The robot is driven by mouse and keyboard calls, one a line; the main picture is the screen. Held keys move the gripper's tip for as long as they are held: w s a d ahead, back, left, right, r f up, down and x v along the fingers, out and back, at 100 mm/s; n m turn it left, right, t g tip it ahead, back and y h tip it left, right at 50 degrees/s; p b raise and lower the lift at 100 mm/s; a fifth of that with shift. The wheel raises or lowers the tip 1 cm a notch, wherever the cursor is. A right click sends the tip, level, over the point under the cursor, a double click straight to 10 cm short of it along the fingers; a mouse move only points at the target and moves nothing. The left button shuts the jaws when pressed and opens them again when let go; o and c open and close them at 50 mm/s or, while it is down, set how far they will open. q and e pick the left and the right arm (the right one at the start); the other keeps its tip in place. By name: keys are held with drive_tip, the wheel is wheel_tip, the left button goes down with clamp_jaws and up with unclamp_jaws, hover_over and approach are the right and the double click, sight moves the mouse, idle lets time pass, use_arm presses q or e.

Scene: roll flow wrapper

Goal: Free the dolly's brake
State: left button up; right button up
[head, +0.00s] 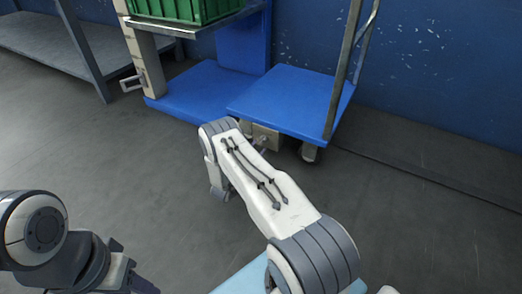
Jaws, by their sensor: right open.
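The dolly (290,98) has a flat blue deck and tall metal handle posts on its right side. A caster (309,153) shows under its near right corner. A small beige block (267,140) sits under the deck's near edge, with a small metal part beside it, partly hidden by my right arm. I cannot tell whether this is the brake. My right gripper (219,192) is open, low and left of the block, mostly hidden behind my arm and apart from the dolly. My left gripper (130,272) is at the bottom left, far from the dolly; its jaws are unclear.
A blue base (205,90) with a beige column adjoins the dolly on the left. A green crate (182,10) rests on a metal shelf above it. A grey rack (60,45) stands at the far left. A blue wall closes off the back. The grey floor in front is clear.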

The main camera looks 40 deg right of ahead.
sight(262, 142)
drive_tip(key=shift+b+x, duration=0.5)
drive_tip(key=shift+x, duration=0.7)
use_arm(q)
wheel_tip(262, 142, down, 2)
use_arm(e)
drive_tip(key=shift+w+d, duration=0.2)
drive_tip(key=shift+d, duration=0.15)
clamp_jaws()
